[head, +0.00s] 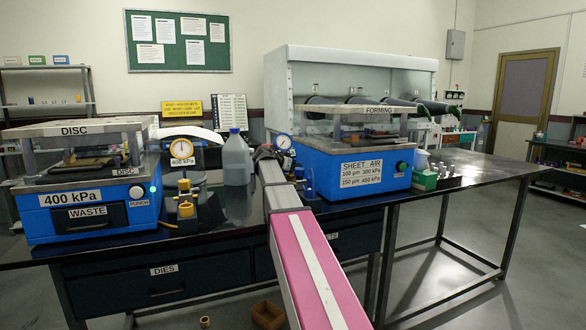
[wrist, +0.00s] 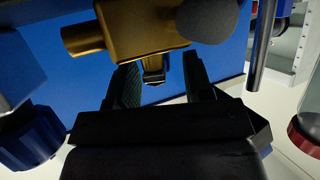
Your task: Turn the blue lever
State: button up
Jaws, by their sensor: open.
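In the wrist view my gripper (wrist: 161,64) is open, its two dark fingers on either side of a small dark piece under a brass valve body (wrist: 145,32). A grey rounded end (wrist: 208,18) sits right of the brass, against a blue panel. A dark blue ribbed knob (wrist: 30,138) is at lower left. No handle can be clearly made out as the blue lever. In the head view, my arm hides most of the gripper. A small blue fitting (head: 307,188) stands just right of my arm, beside the blue FORMING press (head: 335,182).
A round gauge (head: 283,142) stands close to my wrist. A grey bottle (head: 236,160) and another gauge (head: 181,153) are to the left, with the blue DISC press (head: 60,222) beyond. The bench (head: 490,168) is clear at far right.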

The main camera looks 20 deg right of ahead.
grip_shut()
jog(key=shift+w+m+g, duration=0.1)
jog(key=shift+m+g, duration=0.3)
jog(key=shift+s+m+g+h, duration=0.2)
jog(key=shift+m+g+h, duration=0.2)
grip_release()
jog(key=shift+a, duration=0.1)
jog(key=v, duration=1)
jog(key=shift+a+r, duration=0.2)
jog(key=shift+a, duration=0.05)
jog(key=shift+s, duration=0.1)
